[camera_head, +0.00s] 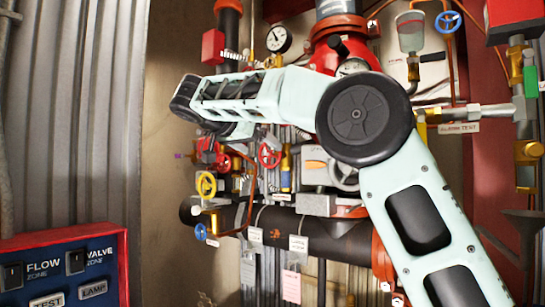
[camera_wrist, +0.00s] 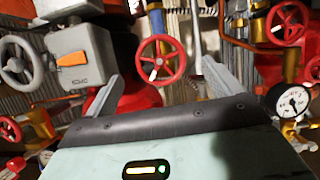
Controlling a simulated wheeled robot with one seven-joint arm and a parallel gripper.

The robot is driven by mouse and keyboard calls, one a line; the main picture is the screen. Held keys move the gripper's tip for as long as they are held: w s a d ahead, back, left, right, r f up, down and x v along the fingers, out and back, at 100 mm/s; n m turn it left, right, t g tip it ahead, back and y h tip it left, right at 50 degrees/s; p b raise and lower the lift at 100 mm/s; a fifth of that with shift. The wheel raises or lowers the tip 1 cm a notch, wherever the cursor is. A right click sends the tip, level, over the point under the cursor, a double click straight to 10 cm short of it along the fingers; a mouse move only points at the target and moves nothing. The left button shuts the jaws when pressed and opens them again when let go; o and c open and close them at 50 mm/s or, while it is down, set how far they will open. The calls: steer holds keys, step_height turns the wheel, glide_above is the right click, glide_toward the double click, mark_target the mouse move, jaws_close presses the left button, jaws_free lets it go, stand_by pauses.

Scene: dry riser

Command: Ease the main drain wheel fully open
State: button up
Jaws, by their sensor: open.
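A red spoked handwheel (camera_wrist: 160,60) is ahead of my gripper (camera_wrist: 160,85) in the wrist view, framed between its two grey fingers. The fingers are spread apart with nothing held. I see no contact with the wheel. A white tag or pointer lies on the wheel's lower part. A second red wheel (camera_wrist: 288,22) is at the upper right. I cannot read a label telling which wheel is the main drain. In the head view a red wheel (camera_head: 269,155) sits below my forearm. My gripper does not show clearly there.
A grey box (camera_wrist: 78,60) with an orange mark and a grey wheel (camera_wrist: 20,62) stand left in the wrist view. A gauge (camera_wrist: 293,101) is close at right. The head view shows a yellow wheel (camera_head: 207,185), a large pipe (camera_head: 340,240) and a control panel (camera_head: 70,265).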

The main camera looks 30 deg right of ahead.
mark_target(268, 154)
steer(key=p+x, duration=0.1)
steer(key=x, duration=0.6)
steer(key=shift+w+d+f, duration=0.1)
steer(key=shift+d, duration=0.15)
steer(key=c, duration=1)
